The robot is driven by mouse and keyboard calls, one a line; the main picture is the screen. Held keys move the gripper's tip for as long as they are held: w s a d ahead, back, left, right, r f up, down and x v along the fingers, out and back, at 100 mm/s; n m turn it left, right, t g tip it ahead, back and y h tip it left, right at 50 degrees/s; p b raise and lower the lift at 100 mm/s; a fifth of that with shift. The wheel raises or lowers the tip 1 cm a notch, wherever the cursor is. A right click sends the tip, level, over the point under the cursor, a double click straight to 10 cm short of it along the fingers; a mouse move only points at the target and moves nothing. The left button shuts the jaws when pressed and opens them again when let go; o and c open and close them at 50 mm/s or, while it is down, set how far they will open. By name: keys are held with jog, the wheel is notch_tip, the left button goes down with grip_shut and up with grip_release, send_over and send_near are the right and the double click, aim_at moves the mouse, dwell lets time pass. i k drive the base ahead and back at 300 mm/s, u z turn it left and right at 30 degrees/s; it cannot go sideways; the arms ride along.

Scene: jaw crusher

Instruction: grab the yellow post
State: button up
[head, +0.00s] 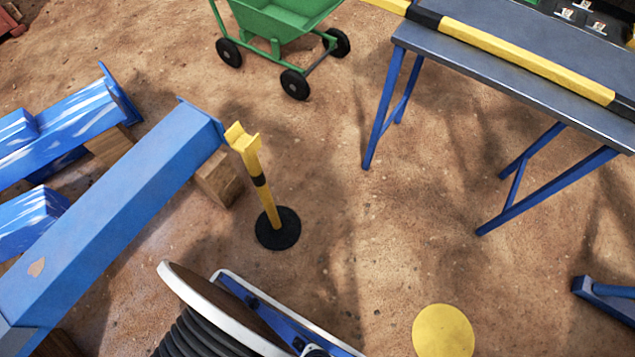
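The yellow post (267,207) stands upright on the sandy ground, left of the middle of the head view. It has a black band partway up, a forked yellow top (241,137) and a round black base (278,229). Its top shows close to the end of a blue beam in the picture; I cannot tell whether they touch. My gripper is not in view.
Blue beams (115,205) lie on wooden blocks (218,180) at left. A cable reel (205,330) stands at the bottom. A green cart (280,18) is behind. A blue-legged table (480,62) bears a yellow-black bar (530,62). A yellow disc (443,332) lies at bottom right. Ground right of the post is clear.

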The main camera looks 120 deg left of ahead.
aim_at(278, 228)
jog(key=z, duration=5.3)
jog(key=k, duration=1)
jog(key=z, duration=2.05)
